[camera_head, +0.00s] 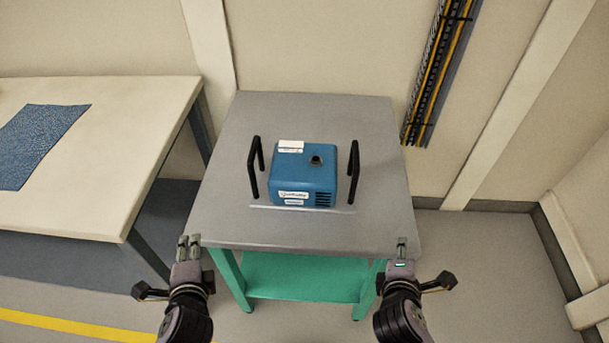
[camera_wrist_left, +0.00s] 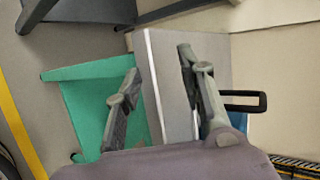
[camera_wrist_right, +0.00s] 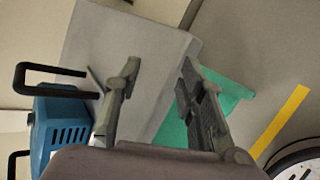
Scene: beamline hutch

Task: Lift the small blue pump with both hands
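The small blue pump (camera_head: 300,175) sits upright on the grey top of a cart (camera_head: 370,115). It has a black left handle (camera_head: 252,172) and a black right handle (camera_head: 355,172). My left gripper (camera_head: 189,241) is open and empty at the cart's front left corner, apart from the pump. My right gripper (camera_head: 402,244) is empty near the front right corner; its fingers stand apart in the right wrist view (camera_wrist_right: 160,63). A sliver of the pump shows behind a finger in the left wrist view, with one handle (camera_wrist_left: 245,98). The right wrist view shows the pump's vented side (camera_wrist_right: 65,135).
A pale table (camera_head: 110,155) with a blue mat (camera_head: 38,140) stands to the left. The cart has a green lower shelf (camera_head: 305,278). A wall stands behind, with a cable tray (camera_head: 438,75) at the right. The cart top around the pump is clear.

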